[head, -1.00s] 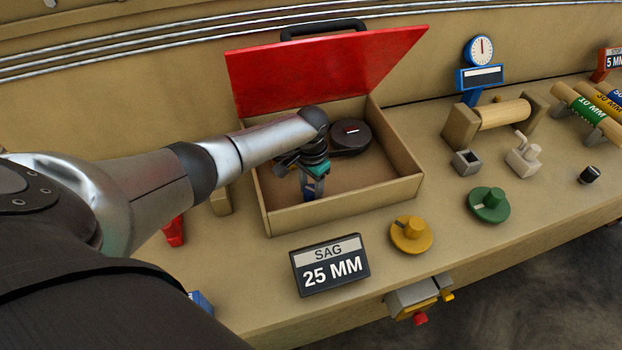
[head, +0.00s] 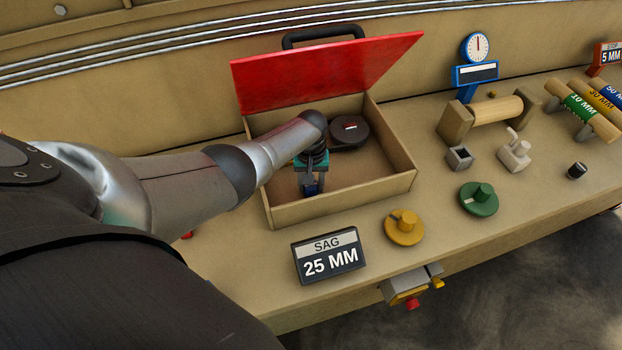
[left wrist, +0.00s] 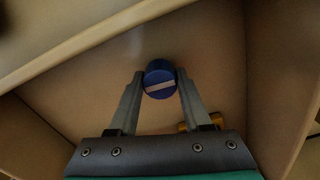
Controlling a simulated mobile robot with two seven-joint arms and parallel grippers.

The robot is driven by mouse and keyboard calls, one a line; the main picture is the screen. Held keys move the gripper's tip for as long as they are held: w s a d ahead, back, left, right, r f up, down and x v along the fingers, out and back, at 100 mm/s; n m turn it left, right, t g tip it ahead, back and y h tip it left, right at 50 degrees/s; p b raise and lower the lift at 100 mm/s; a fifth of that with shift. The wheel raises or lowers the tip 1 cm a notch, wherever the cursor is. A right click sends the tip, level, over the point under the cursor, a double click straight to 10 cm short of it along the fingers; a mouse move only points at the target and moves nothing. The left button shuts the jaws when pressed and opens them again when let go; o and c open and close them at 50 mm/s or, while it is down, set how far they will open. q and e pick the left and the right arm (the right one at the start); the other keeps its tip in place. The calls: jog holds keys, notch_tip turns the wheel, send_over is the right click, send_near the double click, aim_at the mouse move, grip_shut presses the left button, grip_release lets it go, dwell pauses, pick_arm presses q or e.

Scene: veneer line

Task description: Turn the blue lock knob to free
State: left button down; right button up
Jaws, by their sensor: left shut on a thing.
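The blue lock knob (left wrist: 158,83) is a round cap with a pale stripe across its face, tilted slightly in the left wrist view. My left gripper (left wrist: 159,86) has a finger on either side of it and is shut on it. In the head view, my left gripper (head: 311,183) reaches down inside the open box (head: 347,202), and only a bit of blue shows at its fingers. The gripper and arm hide most of the knob there. My right gripper is not in view.
The box's red lid (head: 320,72) stands open behind the arm, and a dark round reel (head: 349,132) lies inside. A yellow part (left wrist: 200,121) sits close by my gripper. The SAG sign (head: 329,256), yellow knob (head: 404,228) and green knob (head: 479,198) stand in front and right.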

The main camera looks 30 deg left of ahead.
pick_arm(q)
jog(key=shift+w+n, duration=0.1)
jog(key=shift+n, duration=0.4)
jog(key=shift+c, duration=1.7)
grip_release()
jog(key=shift+r, duration=0.1)
notch_tip(320, 180, up, 7)
jog(key=p, duration=0.4)
jog(key=shift+r, duration=0.1)
notch_tip(320, 180, up, 8)
